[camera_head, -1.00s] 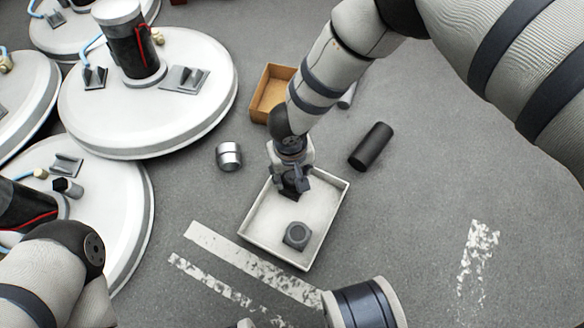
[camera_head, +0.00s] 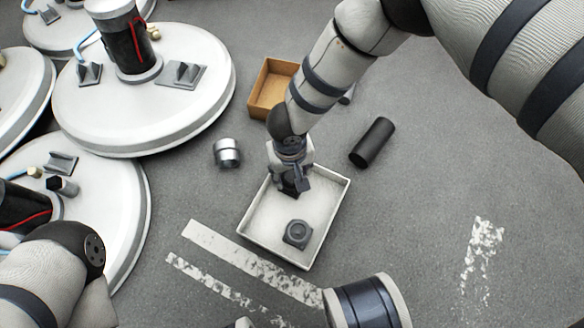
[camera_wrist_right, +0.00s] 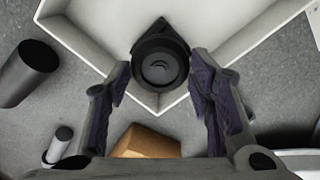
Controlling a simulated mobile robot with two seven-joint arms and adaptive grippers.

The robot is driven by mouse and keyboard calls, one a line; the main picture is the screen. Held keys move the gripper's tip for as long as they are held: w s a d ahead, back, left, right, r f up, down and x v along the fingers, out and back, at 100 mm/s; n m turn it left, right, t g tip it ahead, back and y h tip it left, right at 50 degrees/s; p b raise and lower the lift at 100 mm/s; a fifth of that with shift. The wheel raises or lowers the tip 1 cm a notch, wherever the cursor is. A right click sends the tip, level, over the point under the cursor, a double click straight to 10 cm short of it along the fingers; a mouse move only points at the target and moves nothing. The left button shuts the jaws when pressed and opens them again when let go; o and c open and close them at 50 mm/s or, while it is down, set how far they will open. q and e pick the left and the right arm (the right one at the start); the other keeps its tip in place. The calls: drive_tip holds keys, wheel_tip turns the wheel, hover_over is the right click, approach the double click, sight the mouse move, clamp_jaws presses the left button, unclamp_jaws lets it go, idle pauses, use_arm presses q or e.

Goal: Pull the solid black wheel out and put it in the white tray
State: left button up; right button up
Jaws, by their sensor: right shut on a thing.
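The white tray (camera_head: 333,221) lies on the floor at the middle of the head view. My right gripper (camera_head: 291,188) points down over its far part. In the right wrist view its two fingers (camera_wrist_right: 160,78) stand on either side of a black round part, seemingly the solid black wheel (camera_wrist_right: 160,66), and are shut on it. The wheel has a pointed corner on its far side and shows in front of the tray corner. In the head view the gripper mostly hides it. A dark part with a round top and squarish base (camera_head: 297,233) lies in the tray. My left gripper is out of view.
A brown open box (camera_head: 268,91) lies behind the tray. A black cylinder (camera_head: 372,142) lies to its right and a silver cylinder (camera_head: 227,152) to its left. Large white round tanks (camera_head: 190,117) fill the left side. The floor at right is clear.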

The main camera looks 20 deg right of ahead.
drive_tip(key=shift+f, duration=0.25)
drive_tip(key=shift+f+b, duration=0.45)
drive_tip(key=shift+b, duration=0.45)
drive_tip(key=o, duration=1.4)
